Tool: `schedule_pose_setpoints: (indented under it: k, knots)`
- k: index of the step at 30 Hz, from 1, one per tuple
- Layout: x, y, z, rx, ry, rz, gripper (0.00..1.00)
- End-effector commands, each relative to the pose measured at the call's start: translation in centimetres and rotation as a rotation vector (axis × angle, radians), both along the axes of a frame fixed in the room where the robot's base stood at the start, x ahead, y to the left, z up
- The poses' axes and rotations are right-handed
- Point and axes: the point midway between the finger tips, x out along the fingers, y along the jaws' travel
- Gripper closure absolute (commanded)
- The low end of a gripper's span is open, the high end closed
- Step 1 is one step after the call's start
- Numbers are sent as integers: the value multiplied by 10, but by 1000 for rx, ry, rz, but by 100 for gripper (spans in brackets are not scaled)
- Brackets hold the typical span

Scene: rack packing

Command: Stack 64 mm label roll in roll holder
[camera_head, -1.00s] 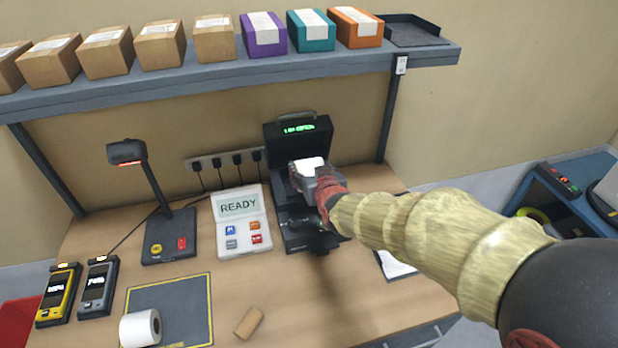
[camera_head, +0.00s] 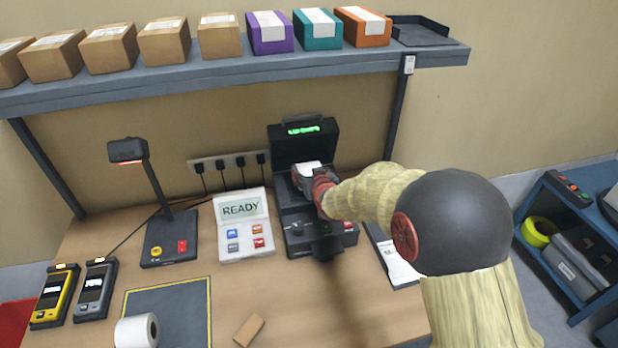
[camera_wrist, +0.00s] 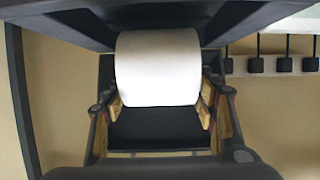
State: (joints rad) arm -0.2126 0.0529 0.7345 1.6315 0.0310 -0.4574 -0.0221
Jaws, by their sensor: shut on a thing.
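A white label roll (camera_wrist: 158,68) is held between the fingers of my gripper (camera_wrist: 160,108) in the wrist view. In the head view the roll (camera_head: 307,168) shows as a white patch at my gripper (camera_head: 312,182), which is shut on it. The gripper is over the open black label printer (camera_head: 297,240), in front of its raised lid. The gripper and arm hide part of the printer, and I cannot tell whether the roll touches its holder. Another white roll (camera_head: 137,331) lies on its side on the dark mat at the front left.
A brown cardboard core (camera_head: 248,330) lies right of the mat (camera_head: 178,300). A READY panel (camera_head: 243,228) stands left of the printer, with a scanner stand (camera_head: 160,235) farther left. A shelf (camera_head: 230,75) with several boxes runs above. A blue cart (camera_head: 560,240) stands at right.

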Motion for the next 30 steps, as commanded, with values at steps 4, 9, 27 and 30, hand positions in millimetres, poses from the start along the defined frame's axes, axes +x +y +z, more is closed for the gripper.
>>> schedule_pose_setpoints:
  k: [4, 9, 27, 30]
  knots:
    - [0, 0, -19, 0, 0, 0, 80]
    - [0, 0, -18, 0, -1, 0, 80]
    - [-1, 0, -25, 0, 2, 0, 27]
    - [-1, 0, -25, 0, 2, 0, 25]
